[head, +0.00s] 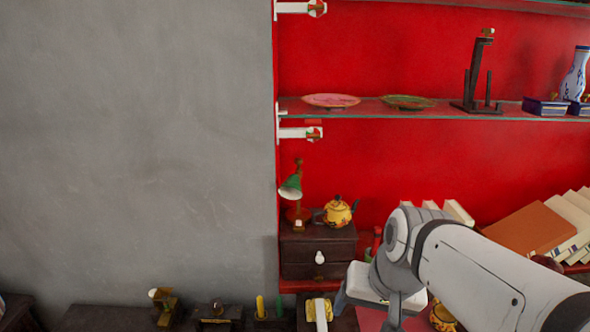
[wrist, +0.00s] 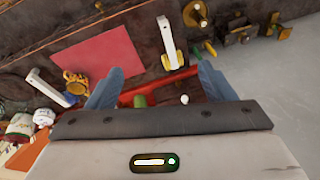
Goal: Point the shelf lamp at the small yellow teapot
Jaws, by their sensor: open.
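The shelf lamp (head: 291,188) stands on a small dark chest of drawers in the head view. Its green shade tilts down to the left, above a red base. The small yellow teapot (head: 338,212) sits just right of it on the same chest, its dark spout to the right. In the wrist view my gripper (wrist: 160,82) is open, with its two blue-grey fingers apart and nothing held between them. In the head view my gripper is low, in front of and right of the chest, below the lamp. I cannot make out the lamp in the wrist view.
The chest (head: 318,250) has a white knob. A glass shelf (head: 365,112) with plates runs above the lamp. Books (head: 535,228) lean at right. A patterned yellow pot (head: 443,317) is partly behind my arm. A white-handled item (wrist: 167,40) stands near my fingers in the wrist view.

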